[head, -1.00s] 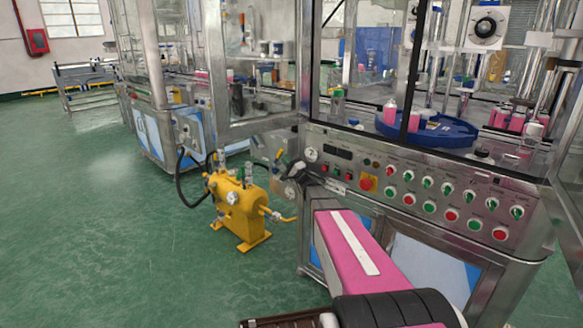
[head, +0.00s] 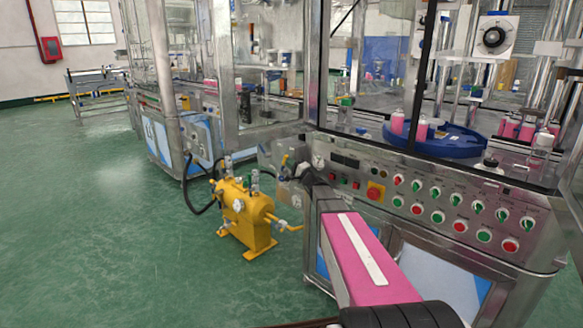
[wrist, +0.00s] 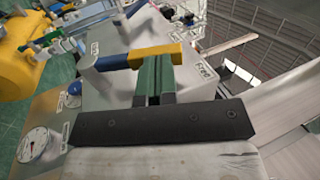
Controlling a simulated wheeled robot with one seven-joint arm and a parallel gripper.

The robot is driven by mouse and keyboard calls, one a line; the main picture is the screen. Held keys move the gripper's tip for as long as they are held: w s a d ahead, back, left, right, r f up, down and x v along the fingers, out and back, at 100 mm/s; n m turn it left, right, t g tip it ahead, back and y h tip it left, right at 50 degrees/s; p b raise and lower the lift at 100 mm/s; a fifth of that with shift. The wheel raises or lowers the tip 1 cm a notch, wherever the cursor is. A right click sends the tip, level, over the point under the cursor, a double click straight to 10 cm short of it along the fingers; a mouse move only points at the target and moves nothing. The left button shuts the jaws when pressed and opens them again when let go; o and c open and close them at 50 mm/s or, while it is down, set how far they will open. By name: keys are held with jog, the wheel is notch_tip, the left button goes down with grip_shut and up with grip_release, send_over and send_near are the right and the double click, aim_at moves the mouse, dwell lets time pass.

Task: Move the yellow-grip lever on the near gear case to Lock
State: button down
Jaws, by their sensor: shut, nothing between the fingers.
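The lever shows close up in the wrist view, with a yellow grip (wrist: 160,54) on a blue arm (wrist: 112,62) that leaves a grey hub on the grey gear case (wrist: 112,92). It points right, towards the side with the "Free" label (wrist: 203,70). A second label (wrist: 95,48) beyond the hub is too small to read surely. My gripper (wrist: 154,66) has its green fingers shut and empty, right against or just beside the yellow grip; contact cannot be told. In the head view my gripper (head: 303,173) is small and dark beside the case, hiding part of it.
A pressure gauge (wrist: 34,145) and a blue knob (wrist: 74,90) sit left of the lever. A yellow tank unit (head: 243,212) stands on the floor at left. The button panel (head: 430,205) lies right of my arm. Green floor at left is open.

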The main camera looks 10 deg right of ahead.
aim_at(286, 158)
jog(key=shift+w+a+r+g, duration=0.15)
jog(key=shift+w+a+r, duration=0.25)
jog(key=shift+w, duration=0.15)
jog(key=shift+w+a+r+g, duration=0.15)
jog(key=shift+w+a+r, duration=0.2)
jog(key=shift+w, duration=0.15)
